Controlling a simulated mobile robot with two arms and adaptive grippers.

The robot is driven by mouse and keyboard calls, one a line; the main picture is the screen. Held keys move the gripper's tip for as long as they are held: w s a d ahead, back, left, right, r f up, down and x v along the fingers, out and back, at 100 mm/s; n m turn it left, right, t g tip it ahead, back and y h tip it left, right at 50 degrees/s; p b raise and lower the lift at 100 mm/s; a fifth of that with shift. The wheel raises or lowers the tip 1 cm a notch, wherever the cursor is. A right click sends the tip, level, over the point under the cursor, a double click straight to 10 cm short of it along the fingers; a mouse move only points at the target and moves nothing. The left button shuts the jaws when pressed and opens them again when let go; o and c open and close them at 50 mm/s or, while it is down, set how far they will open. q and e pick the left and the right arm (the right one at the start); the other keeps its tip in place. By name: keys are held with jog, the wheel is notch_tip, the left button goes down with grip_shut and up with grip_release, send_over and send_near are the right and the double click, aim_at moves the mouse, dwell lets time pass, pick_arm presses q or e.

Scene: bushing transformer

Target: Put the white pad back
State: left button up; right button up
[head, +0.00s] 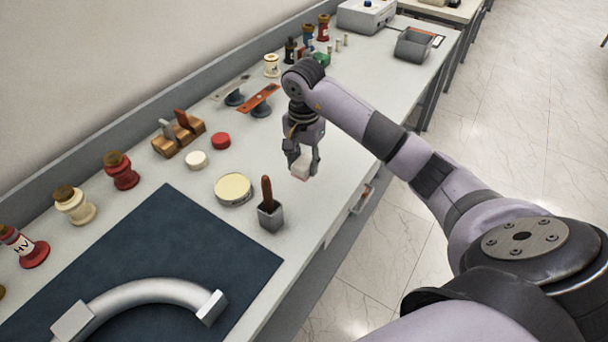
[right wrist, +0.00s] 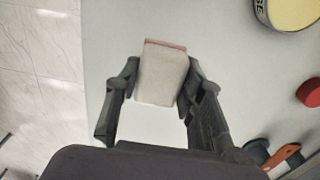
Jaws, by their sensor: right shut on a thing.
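The white pad (head: 300,170) is a small whitish block with a pinkish edge, held low over the bench near its front edge. My right gripper (head: 303,163) is shut on it. In the right wrist view the pad (right wrist: 163,75) sits between the two fingers of the gripper (right wrist: 162,85). I cannot tell whether the pad touches the bench top. My left gripper is not in view.
A grey cup with a brown-handled tool (head: 270,213) and a round tin (head: 233,189) stand left of the pad. Red (head: 221,141) and white (head: 196,160) discs lie behind. A dark mat (head: 150,255) holds a curved silver pipe (head: 150,290). Bench space right of my gripper is clear.

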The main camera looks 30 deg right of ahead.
aim_at(304, 188)
notch_tip(304, 188, down, 5)
jog(key=shift+r+p, duration=0.1)
jog(key=shift+p, duration=0.5)
jog(key=shift+f, duration=0.45)
jog(key=shift+f, duration=0.15)
jog(key=o, duration=1.1)
